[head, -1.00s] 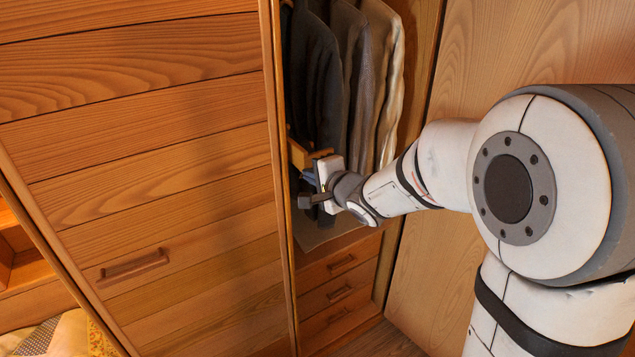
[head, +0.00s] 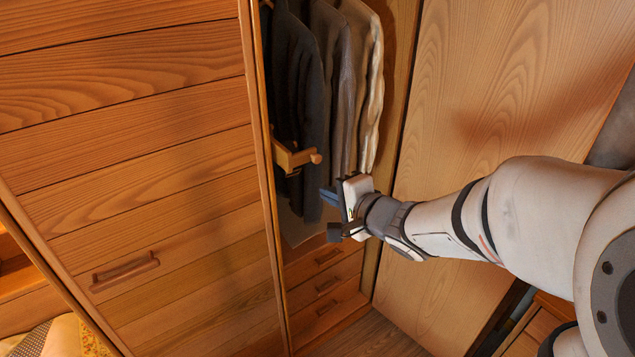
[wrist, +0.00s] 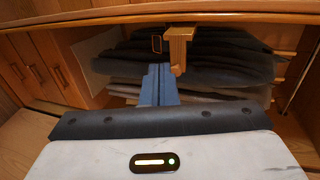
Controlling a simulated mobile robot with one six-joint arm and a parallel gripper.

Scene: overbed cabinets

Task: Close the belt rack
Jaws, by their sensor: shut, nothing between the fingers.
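The belt rack (head: 295,157) is a short wooden bar with a round knob at its end. It sticks out from the left side of the open wardrobe, in front of the hanging clothes. It also shows near the top centre of the wrist view (wrist: 180,47). My gripper (head: 330,196) has blue fingers and is below and to the right of the knob, apart from it. In the wrist view the fingers (wrist: 158,82) are together and empty, just left of and below the rack's end. The rack's inner part is hidden.
Dark and light jackets (head: 340,85) hang behind the rack. Several drawers (head: 328,284) sit below. A closed slatted door (head: 130,170) stands on the left, and a plain wooden panel (head: 480,90) on the right. Open space lies before the wardrobe.

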